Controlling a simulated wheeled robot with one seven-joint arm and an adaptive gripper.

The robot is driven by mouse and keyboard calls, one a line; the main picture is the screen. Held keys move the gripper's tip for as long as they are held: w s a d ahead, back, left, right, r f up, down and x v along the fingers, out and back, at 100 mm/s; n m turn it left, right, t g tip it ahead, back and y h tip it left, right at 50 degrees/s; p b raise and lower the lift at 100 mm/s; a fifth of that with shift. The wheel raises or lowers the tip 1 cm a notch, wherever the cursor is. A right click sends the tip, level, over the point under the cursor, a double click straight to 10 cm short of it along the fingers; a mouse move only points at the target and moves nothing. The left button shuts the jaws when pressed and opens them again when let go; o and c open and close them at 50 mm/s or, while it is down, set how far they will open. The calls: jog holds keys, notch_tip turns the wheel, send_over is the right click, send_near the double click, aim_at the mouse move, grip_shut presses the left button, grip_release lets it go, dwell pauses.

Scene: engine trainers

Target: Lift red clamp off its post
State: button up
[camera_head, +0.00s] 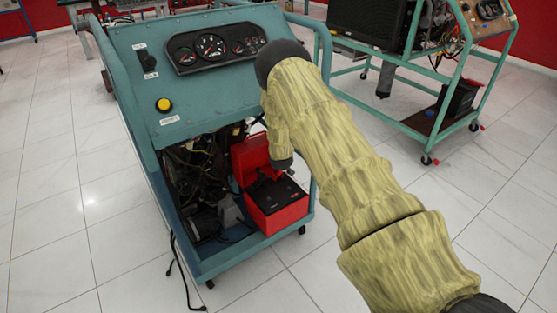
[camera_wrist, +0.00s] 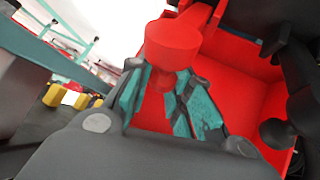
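The red clamp (camera_wrist: 172,45) shows in the wrist view as a rounded red block with a narrower part below it. My gripper (camera_wrist: 166,82) has its teal-padded fingers on either side of that narrower part, and they look closed against it. The post under the clamp is hidden, so I cannot tell whether the clamp still sits on it. In the head view my gripper (camera_head: 283,163) is over the red battery box (camera_head: 277,212) with a dark top; my arm and gripper hide the clamp there.
A teal engine trainer frame (camera_head: 160,205) surrounds the battery, with its gauge panel (camera_head: 212,50) above. A raised red part (camera_head: 250,155) stands behind the battery top. Black fittings (camera_wrist: 278,132) lie right of my fingers. A second trainer (camera_head: 440,115) stands at the back right.

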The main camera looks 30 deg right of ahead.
jog(key=o, duration=0.4)
jog(key=shift+w+a+f, duration=0.15)
jog(key=shift+a, duration=0.15)
jog(key=shift+d, duration=0.1)
jog(key=shift+d, duration=0.1)
jog(key=v, duration=1.2)
